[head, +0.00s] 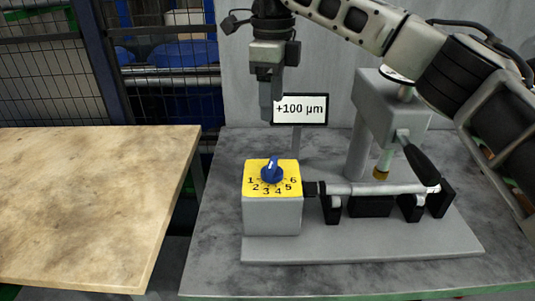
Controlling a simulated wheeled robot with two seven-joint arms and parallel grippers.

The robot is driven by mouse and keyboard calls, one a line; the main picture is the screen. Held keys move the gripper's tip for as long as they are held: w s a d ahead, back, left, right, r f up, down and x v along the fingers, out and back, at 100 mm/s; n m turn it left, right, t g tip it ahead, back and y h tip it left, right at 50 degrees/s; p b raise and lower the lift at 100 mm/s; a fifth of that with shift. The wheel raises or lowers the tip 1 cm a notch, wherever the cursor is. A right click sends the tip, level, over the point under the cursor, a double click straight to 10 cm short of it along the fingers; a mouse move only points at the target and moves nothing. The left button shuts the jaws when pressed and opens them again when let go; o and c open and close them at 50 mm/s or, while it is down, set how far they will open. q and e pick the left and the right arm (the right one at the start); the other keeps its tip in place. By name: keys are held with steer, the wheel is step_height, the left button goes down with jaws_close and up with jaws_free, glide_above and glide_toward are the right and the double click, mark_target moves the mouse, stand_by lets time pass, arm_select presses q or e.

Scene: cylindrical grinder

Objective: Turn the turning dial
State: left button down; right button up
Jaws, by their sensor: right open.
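The turning dial (271,173) is a blue knob on the yellow top face (251,187) of a grey box. Printed numbers 1 to 6 run around its front half. The knob's raised grip points roughly toward the back, away from the numbers. My right gripper (270,104) points down above and behind the dial, apart from it. It is open and nothing shows between its fingers, which overlap in this view. My left gripper is out of view.
A sign reading "+100 µm" (301,109) stands close behind my right gripper. The grinder's grey upright (389,110), black lever (427,164) and shaft on black supports (378,188) are to the right. A wooden table (88,200) is at left; the grey bench front is clear.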

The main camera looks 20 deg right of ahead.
mark_target(272, 161)
steer(key=f, duration=0.4)
steer(key=f+p, duration=0.1)
steer(key=f, duration=0.8)
steer(key=shift+s+f+p, duration=0.35)
steer(key=shift+f+p, duration=0.05)
steer(key=shift+f, duration=0.6)
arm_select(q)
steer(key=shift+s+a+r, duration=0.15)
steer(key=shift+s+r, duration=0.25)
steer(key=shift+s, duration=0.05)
arm_select(e)
steer(key=shift+f, duration=0.15)
steer(key=c, duration=1)
